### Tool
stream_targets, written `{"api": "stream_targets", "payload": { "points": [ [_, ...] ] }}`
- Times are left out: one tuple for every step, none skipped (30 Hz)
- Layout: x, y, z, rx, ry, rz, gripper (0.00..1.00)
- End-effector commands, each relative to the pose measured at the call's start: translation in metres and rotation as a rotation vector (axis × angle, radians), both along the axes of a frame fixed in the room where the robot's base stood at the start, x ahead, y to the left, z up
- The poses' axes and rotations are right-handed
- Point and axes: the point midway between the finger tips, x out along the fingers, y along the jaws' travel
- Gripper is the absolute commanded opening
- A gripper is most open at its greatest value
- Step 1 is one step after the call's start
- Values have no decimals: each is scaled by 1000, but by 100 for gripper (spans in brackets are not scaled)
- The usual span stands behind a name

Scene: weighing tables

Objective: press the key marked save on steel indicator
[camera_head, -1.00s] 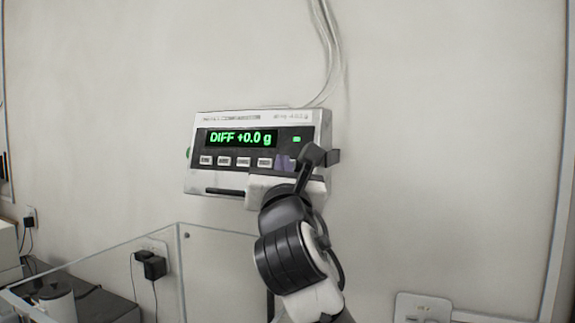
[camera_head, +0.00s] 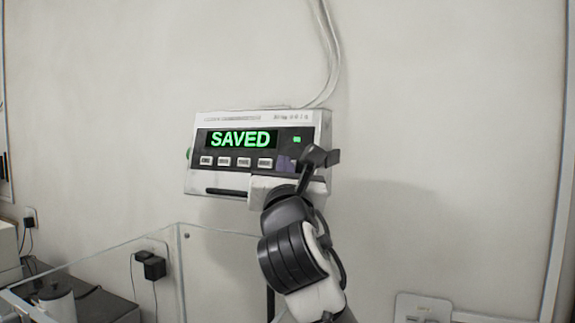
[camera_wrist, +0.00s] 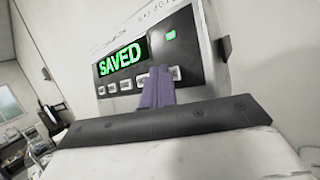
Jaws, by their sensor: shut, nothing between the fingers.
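The steel indicator (camera_head: 225,178) is a boxy unit on the wall with a dark front panel. Its green display (camera_head: 241,139) reads "SAVED", and so does the display in the wrist view (camera_wrist: 122,58). A row of several pale keys sits below the display; their labels are too small to read. My gripper (camera_head: 286,163) is shut and empty at the right end of that row. In the wrist view its purple fingers (camera_wrist: 157,88) reach the panel and partly cover the right-hand key (camera_wrist: 174,73). I cannot tell if the fingertips touch it.
Cables (camera_head: 330,55) run up the wall from behind the indicator. A clear-sided enclosure (camera_head: 215,265) stands below it. Black plugs (camera_head: 153,267) and a dark bench (camera_head: 115,308) are at lower left. The wall right of the indicator is clear.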

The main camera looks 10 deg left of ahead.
Motion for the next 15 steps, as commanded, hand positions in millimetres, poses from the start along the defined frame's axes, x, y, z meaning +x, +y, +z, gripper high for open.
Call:
{"api": "stream_targets", "payload": {
  "points": [
    [0, 0, 0, 0, 1, -1, 0],
    [0, 0, 0, 0, 1, -1, 0],
    [0, 0, 0, 0, 1, -1, 0],
    [0, 0, 0, 0, 1, -1, 0],
    [0, 0, 0, 0, 1, -1, 0],
    [0, 0, 0, 0, 1, -1, 0],
    [-1, 0, 0, 0, 1, -1, 0],
    [-1, 0, 1, 0, 1, -1, 0],
    [-3, 0, 1, 0, 1, -1, 0],
    [-4, 0, 2, 0, 0, -1, 0],
    [-5, 1, 2, 0, 0, -1, 0],
    [-7, 1, 3, 1, -1, -1, 0],
    [-9, 1, 3, 0, -1, 0, 0],
    [-11, 2, 4, 0, -1, -1, 0],
    [-13, 2, 4, 0, -1, -1, 0]
  ]
}}
